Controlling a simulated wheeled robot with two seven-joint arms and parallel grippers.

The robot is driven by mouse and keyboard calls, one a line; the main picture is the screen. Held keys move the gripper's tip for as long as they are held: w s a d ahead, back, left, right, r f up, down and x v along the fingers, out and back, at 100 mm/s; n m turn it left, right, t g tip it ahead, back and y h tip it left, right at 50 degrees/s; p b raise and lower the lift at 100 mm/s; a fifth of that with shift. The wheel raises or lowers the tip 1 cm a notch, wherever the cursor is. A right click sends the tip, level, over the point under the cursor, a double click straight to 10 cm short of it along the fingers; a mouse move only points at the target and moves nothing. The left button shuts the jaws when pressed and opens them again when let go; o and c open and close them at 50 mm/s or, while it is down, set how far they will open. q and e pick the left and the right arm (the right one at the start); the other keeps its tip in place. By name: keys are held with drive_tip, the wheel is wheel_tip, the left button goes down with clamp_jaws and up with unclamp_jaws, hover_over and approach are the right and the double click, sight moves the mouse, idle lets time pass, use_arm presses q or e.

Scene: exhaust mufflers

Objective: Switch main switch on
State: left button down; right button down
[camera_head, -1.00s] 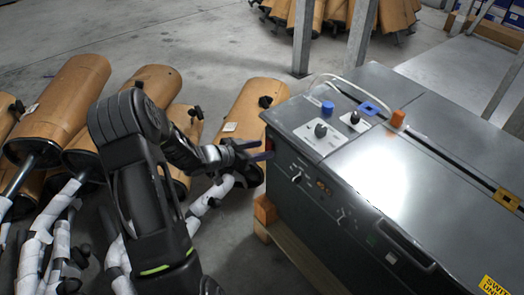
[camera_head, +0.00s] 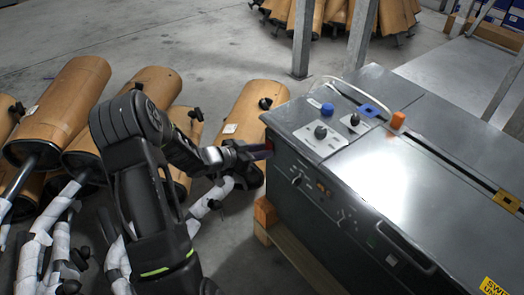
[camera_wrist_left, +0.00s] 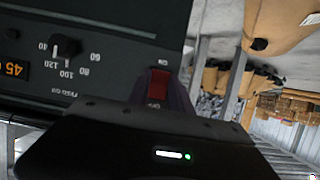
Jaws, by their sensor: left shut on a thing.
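The main switch is a red rocker (camera_wrist_left: 160,85) with ON and OFF labels on the dark front panel of the grey machine (camera_head: 330,225). In the wrist view it sits right at the tip of my left gripper (camera_wrist_left: 172,98). In the head view my left gripper (camera_head: 258,152) is at the machine's left front corner, by the red switch (camera_head: 269,144). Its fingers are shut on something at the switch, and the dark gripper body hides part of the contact. I cannot tell which way the rocker is tipped. My right gripper is not in view.
A dial (camera_wrist_left: 66,47) and an orange display (camera_wrist_left: 14,69) are beside the switch. Several brown mufflers (camera_head: 70,100) with wrapped pipes lie on the floor to the left. Blue and orange parts (camera_head: 398,119) sit on the machine top. A wooden pallet (camera_head: 285,245) is under it.

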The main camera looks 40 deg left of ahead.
use_arm(q)
drive_tip(key=t+b, duration=0.1)
drive_tip(key=b, duration=0.1)
drive_tip(key=t+b, duration=0.1)
drive_tip(key=b, duration=0.2)
drive_tip(key=shift+f+t+h, duration=0.3)
drive_tip(key=shift+f+h, duration=0.1)
drive_tip(key=c, duration=1.2)
unclamp_jaws()
drive_tip(key=shift+o, duration=0.2)
drive_tip(key=shift+s, duration=0.1)
drive_tip(key=p+v, duration=0.1)
drive_tip(key=v, duration=0.6)
drive_tip(key=shift+s, duration=0.3)
